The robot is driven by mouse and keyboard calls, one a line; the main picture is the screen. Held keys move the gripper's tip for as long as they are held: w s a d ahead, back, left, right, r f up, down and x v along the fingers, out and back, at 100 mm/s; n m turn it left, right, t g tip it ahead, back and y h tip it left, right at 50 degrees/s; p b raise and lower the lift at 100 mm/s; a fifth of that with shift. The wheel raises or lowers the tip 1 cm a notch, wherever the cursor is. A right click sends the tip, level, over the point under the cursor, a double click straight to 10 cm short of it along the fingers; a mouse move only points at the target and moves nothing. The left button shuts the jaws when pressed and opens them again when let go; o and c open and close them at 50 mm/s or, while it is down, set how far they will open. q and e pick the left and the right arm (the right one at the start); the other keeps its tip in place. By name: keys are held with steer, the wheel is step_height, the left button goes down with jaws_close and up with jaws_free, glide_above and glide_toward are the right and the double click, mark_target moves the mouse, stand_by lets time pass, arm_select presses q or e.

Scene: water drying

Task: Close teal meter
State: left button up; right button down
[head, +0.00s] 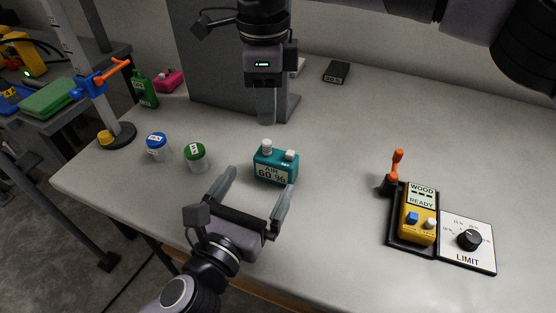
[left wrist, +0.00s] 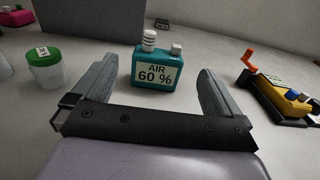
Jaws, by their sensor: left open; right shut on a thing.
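The teal meter (head: 276,165) stands upright on the table, its display reading AIR 60 %. A white ribbed knob and a smaller white button are on its top. It also shows in the left wrist view (left wrist: 155,72). My left gripper (head: 258,184) is open and empty in front of the meter, with its fingertips to either side of the meter's near face. I see no contact. My right gripper (head: 266,118) points down above and behind the meter, in front of a grey panel. Its jaws are closed, and what they hold cannot be made out.
Jars with blue (head: 157,148) and green (head: 195,158) lids stand left of the meter. A yellow WOOD READY meter (head: 420,212), an orange-handled lever (head: 397,162) and a LIMIT dial (head: 468,241) are at right. The grey panel (head: 215,60) stands behind. The table between meter and lever is clear.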

mark_target(276, 161)
arm_select(q)
steer(key=x, duration=1.2)
steer(key=c, duration=1.2)
steer(key=shift+c, duration=0.2)
arm_select(e)
steer(key=shift+n, duration=0.3)
steer(key=shift+f, duration=2.5)
